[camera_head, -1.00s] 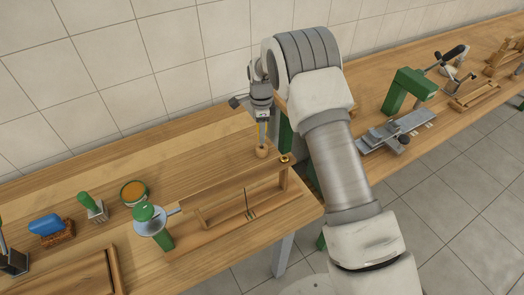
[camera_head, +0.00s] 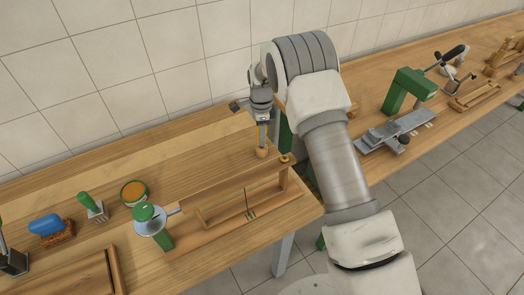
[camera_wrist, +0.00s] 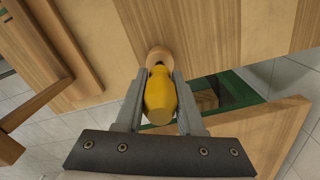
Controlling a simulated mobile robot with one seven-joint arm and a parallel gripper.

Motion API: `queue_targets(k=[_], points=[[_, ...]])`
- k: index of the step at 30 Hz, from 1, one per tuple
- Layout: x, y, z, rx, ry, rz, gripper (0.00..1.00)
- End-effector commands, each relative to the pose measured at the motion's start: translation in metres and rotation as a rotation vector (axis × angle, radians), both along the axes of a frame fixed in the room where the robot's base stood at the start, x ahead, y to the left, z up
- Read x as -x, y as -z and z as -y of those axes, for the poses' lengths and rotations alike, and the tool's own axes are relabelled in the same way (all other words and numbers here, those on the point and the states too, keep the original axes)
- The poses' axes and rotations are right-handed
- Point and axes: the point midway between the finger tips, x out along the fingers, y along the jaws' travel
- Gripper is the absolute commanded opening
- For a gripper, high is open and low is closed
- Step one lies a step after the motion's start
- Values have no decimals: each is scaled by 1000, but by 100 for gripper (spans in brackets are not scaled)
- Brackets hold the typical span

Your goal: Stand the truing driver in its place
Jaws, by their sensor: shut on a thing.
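The truing driver (camera_wrist: 159,98) has a thick yellow handle, and my gripper (camera_wrist: 157,80) is shut on it, one finger on each side. In the head view my gripper (camera_head: 262,122) points down at the back right of the near bench. A small round wooden holder (camera_head: 262,153) stands on the bench directly under it. The wrist view shows the holder (camera_wrist: 157,52) just beyond the end of the handle. The driver's lower end is hidden, so I cannot tell how deep it sits in the holder.
A long wooden stand (camera_head: 235,190) lies in front of my gripper. A green-knobbed tool (camera_head: 149,215), an orange tin (camera_head: 134,192) and a blue-topped brush (camera_head: 47,225) are at left. A gap separates this bench from the right one, which carries a green press (camera_head: 407,88).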

Motion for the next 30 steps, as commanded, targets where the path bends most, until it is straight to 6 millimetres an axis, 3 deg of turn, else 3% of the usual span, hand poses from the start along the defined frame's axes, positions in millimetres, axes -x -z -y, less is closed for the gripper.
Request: queue_targets(k=[13, 14, 18, 20, 26, 30], points=[[0, 3, 0, 0, 0, 1, 0], [0, 3, 0, 0, 0, 1, 39], [0, 3, 0, 0, 0, 1, 65], [0, 3, 0, 0, 0, 1, 73], [0, 3, 0, 0, 0, 1, 73], [0, 3, 0, 0, 0, 1, 98]])
